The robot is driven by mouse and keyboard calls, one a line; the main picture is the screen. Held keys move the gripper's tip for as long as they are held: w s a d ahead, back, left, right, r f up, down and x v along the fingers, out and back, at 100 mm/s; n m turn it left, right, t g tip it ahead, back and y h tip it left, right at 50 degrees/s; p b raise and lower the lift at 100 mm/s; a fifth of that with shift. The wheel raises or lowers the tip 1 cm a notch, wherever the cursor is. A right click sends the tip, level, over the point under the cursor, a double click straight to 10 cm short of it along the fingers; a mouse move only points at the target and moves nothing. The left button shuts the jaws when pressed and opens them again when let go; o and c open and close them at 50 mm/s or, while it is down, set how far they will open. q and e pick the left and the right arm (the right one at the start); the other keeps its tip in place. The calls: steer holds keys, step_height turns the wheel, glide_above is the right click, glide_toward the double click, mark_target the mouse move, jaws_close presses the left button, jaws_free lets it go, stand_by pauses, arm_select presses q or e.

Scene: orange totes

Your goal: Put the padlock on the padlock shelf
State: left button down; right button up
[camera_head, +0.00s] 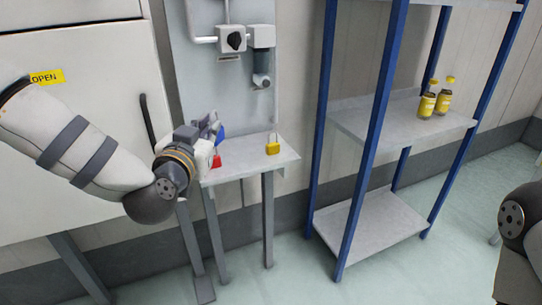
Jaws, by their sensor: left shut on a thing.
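A small grey shelf table (248,161) stands against the wall panel. A yellow padlock (273,148) stands upright on it, right of the middle. A small red thing (216,161), likely another padlock, sits at its left end, partly hidden by my left gripper. My left gripper (216,131) is above the left end of the table, shut on a small blue thing (221,134) that looks like a padlock. The fingers hide part of it. Of my right arm only a link shows at the right edge; its gripper is out of view.
A blue-posted shelf rack (367,135) stands to the right, with two yellow-labelled bottles (427,106) on its middle shelf. A white cabinet (90,110) with an OPEN label (47,77) is on the left. Switch gear (232,39) hangs above the table. The rack's lower shelf is empty.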

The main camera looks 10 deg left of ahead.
arm_select(q)
steer(key=w+f+b, duration=0.1)
steer(key=w+f, duration=0.2)
steer(key=w, duration=0.1)
steer(key=w+d+f+b, duration=0.1)
steer(key=w+f+b, duration=0.1)
steer(key=w+f, duration=0.2)
steer(key=w+f+b, duration=0.1)
steer(key=w+f, duration=0.2)
steer(key=w, duration=0.2)
steer(key=shift+w+d+f, duration=0.2)
steer(key=shift+w+f, duration=0.15)
steer(key=shift+w, duration=0.05)
steer(key=shift+f+b, duration=0.5)
steer(key=shift+f, duration=0.85)
arm_select(e)
steer(key=s+f+g, duration=0.2)
steer(key=s+f, duration=0.4)
steer(key=shift+d, duration=0.1)
arm_select(q)
steer(key=shift+f, duration=0.15)
steer(key=c, duration=1.7)
jaws_free()
steer(key=shift+o, duration=0.2)
